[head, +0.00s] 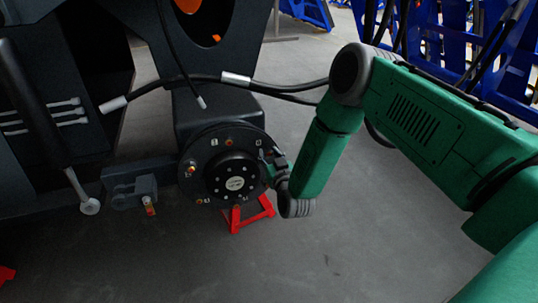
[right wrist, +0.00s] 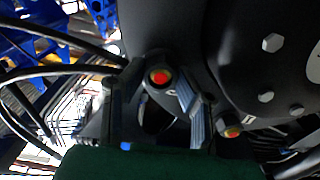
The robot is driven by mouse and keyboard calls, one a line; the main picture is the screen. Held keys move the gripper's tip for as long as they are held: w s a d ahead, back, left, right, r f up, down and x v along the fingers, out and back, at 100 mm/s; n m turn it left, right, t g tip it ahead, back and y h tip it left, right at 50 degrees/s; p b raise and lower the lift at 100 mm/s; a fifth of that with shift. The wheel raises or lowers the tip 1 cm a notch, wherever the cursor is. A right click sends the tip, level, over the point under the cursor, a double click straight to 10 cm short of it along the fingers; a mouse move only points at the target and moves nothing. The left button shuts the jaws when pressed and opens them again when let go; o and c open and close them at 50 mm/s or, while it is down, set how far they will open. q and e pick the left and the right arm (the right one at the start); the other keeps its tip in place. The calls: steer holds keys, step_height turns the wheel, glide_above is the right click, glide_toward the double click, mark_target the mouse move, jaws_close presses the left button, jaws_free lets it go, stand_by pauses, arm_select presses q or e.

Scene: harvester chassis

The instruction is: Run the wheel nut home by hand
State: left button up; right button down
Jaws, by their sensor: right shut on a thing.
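The dark round wheel hub (head: 212,187) faces me in the middle of the head view, with several studs with orange-red or brassy ends around its flange. My right gripper (head: 271,170) is at the right edge of the hub flange. In the right wrist view my right gripper (right wrist: 158,88) has a finger on each side of a dark wheel nut (right wrist: 159,76) with an orange-red centre, and is shut on it. Its seating against the flange is hidden. Another orange-red stud end (right wrist: 231,132) shows to the right of the fingers. My left gripper is not in view.
A red stand (head: 251,214) is on the grey floor below the hub. Black hoses (head: 285,90) cross above the hub. A dark cylinder with a silver rod (head: 76,187) is at left. Blue racks (head: 480,50) stand behind my right arm. Floor at lower centre is clear.

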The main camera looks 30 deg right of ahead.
steer(key=m, duration=0.2)
steer(key=m+b, duration=0.1)
steer(key=m, duration=0.2)
steer(key=shift+d+f+m, duration=0.2)
steer(key=shift+m, duration=0.1)
steer(key=m+b, duration=0.1)
steer(key=m, duration=0.3)
steer(key=shift+b, duration=0.4)
steer(key=shift+r+m+b, duration=0.1)
steer(key=shift+m+b, duration=0.25)
steer(key=shift+m, duration=0.85)
steer(key=shift+w, duration=0.1)
steer(key=c, duration=1.2)
jaws_free()
steer(key=shift+c, duration=1)
